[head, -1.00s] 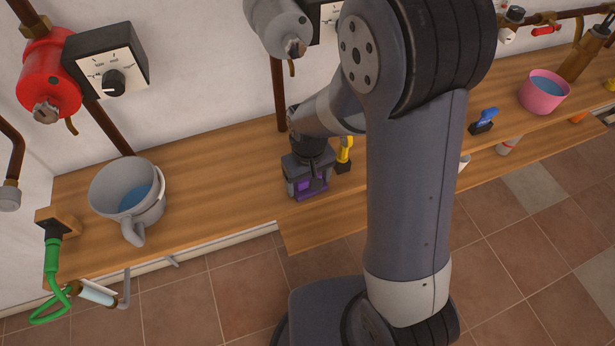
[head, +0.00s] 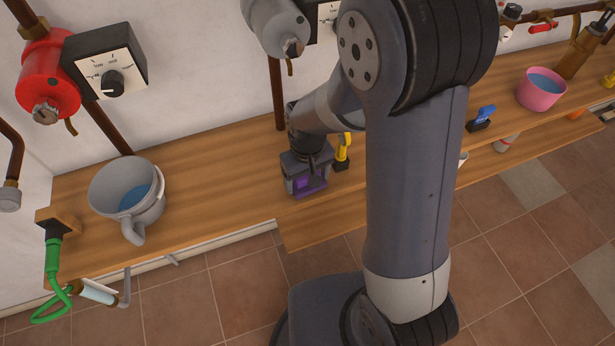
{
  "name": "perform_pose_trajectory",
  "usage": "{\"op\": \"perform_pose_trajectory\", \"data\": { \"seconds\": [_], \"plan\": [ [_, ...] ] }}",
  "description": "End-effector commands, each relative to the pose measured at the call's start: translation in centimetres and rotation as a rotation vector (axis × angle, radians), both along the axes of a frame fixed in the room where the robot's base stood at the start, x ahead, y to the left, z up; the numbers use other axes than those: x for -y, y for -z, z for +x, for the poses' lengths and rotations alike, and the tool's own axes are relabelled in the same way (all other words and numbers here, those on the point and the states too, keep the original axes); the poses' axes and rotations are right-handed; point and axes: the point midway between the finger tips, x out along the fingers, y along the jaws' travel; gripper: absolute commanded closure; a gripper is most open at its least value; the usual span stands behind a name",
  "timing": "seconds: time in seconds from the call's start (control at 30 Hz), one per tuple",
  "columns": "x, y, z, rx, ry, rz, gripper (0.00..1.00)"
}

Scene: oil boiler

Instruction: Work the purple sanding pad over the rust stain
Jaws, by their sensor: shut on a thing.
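My gripper (head: 306,178) is low over the wooden bench near its front edge, in the middle of the head view. It is shut on the purple sanding pad (head: 313,184), of which a purple patch shows between the jaws. Whether the pad touches the bench top cannot be told. No rust stain can be seen; my arm and gripper cover part of the bench.
A yellow-handled tool (head: 343,150) stands just right of my gripper. A grey pot with water (head: 128,200) stands at the left, a blue-handled brush (head: 482,118) and pink bucket (head: 541,90) at the right. The bench (head: 225,180) between pot and gripper is clear.

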Motion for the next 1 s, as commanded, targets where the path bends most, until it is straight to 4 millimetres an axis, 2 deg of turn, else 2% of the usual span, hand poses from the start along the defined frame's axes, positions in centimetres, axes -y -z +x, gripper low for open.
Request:
{"op": "perform_pose_trajectory", "data": {
  "seconds": [0.1,0.57,1.0],
  "plan": [
    [0.0,-1.7,0.1,0.003,0.0,0.001,0.45],
    [0.0,-6.2,0.1,0.002,0.0,0.001,0.45],
    [0.0,-6.4,0.0,0.001,0.0,0.0,0.45]
  ]
}}
